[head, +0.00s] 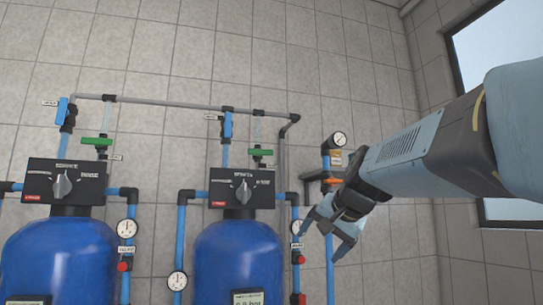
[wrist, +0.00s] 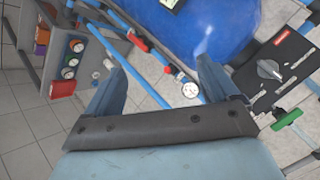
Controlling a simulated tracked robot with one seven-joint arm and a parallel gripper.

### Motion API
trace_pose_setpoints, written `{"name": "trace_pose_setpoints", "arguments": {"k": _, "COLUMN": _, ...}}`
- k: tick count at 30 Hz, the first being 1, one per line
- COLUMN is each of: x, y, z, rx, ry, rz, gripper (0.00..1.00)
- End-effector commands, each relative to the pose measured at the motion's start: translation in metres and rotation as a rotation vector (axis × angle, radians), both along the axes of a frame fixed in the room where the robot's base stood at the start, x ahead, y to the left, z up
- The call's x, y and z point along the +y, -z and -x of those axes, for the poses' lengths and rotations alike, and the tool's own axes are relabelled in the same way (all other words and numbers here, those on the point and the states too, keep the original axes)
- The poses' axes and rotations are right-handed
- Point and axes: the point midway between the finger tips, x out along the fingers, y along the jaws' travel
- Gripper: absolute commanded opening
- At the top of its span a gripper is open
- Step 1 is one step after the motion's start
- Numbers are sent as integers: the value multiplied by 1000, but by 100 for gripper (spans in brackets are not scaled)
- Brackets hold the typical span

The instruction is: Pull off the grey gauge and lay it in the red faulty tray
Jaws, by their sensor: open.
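My gripper (head: 328,238) is open and empty in front of the piping right of the right blue tank. A round white-faced gauge (head: 296,227) sits on the pipe just left of its fingers in the head view. In the wrist view, a white-faced gauge (wrist: 190,90) shows between the open fingers of my gripper (wrist: 160,68), nearer the right one, with no grip on it. Which gauge is the grey one I cannot tell. A red bin or tray (wrist: 62,89) shows at the left of the wrist view; its inside is not clear.
Two blue tanks (head: 240,265) with black valve heads stand against the tiled wall. Another gauge (head: 338,139) sits higher on the right pipe. In the wrist view, several gauges (wrist: 77,46) stand by a grey stand with orange and purple bins (wrist: 42,35). Blue pipes run close around the fingers.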

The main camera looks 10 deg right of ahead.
Motion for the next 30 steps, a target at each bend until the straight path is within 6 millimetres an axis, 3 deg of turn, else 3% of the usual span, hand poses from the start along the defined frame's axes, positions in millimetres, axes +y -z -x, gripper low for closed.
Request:
{"name": "trace_pose_setpoints", "arguments": {"k": 3, "x": -25, "y": -55, "z": -34, "rx": -90, "ry": 99, "rz": -132, "gripper": 88}}
{"name": "trace_pose_setpoints", "arguments": {"k": 9, "x": -75, "y": -147, "z": -77, "rx": -257, "ry": 236, "rz": -357, "gripper": 88}}
{"name": "trace_pose_setpoints", "arguments": {"k": 15, "x": -130, "y": -232, "z": -102, "rx": -423, "ry": 328, "rz": -565, "gripper": 88}}
{"name": "trace_pose_setpoints", "arguments": {"k": 18, "x": -153, "y": -263, "z": -108, "rx": -487, "ry": 354, "rz": -646, "gripper": 88}}
{"name": "trace_pose_setpoints", "arguments": {"k": 24, "x": -177, "y": -298, "z": -110, "rx": -560, "ry": 374, "rz": -733, "gripper": 88}}
{"name": "trace_pose_setpoints", "arguments": {"k": 30, "x": -180, "y": -302, "z": -110, "rx": -571, "ry": 376, "rz": -746, "gripper": 88}}
